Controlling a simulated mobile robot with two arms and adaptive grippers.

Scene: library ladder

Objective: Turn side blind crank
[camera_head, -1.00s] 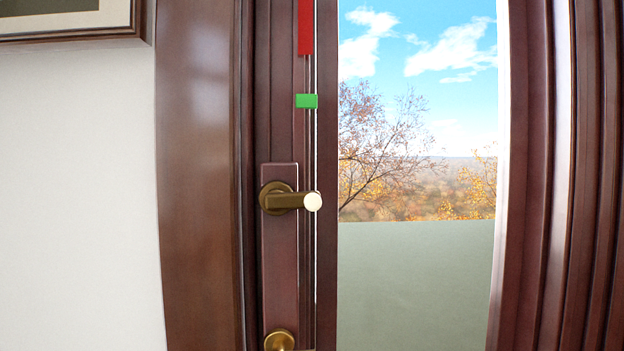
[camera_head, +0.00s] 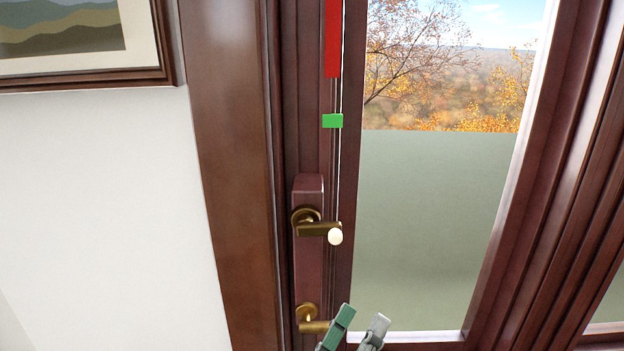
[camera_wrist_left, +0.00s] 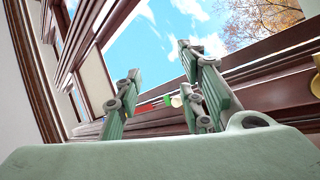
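Two brass cranks sit on a dark red wooden housing (camera_head: 308,260) on the window frame. The upper crank (camera_head: 318,229) points right and ends in a cream knob (camera_head: 335,237). The lower crank (camera_head: 308,319) also points right; its end lies behind or beside my gripper's finger. My left gripper (camera_head: 363,314) is at the bottom edge, just right of the lower crank, its green and grey fingers apart. In the left wrist view the fingers (camera_wrist_left: 160,65) are spread with nothing held; the cream knob (camera_wrist_left: 176,101) shows between them. Contact cannot be told. My right gripper is not in view.
Above the cranks are a red strip (camera_head: 332,40) and a green block (camera_head: 332,121) along a thin pale line. A grey-green panel (camera_head: 430,220) covers the lower window. Frame mouldings (camera_head: 560,200) stand at right; a picture (camera_head: 80,45) hangs on the white wall.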

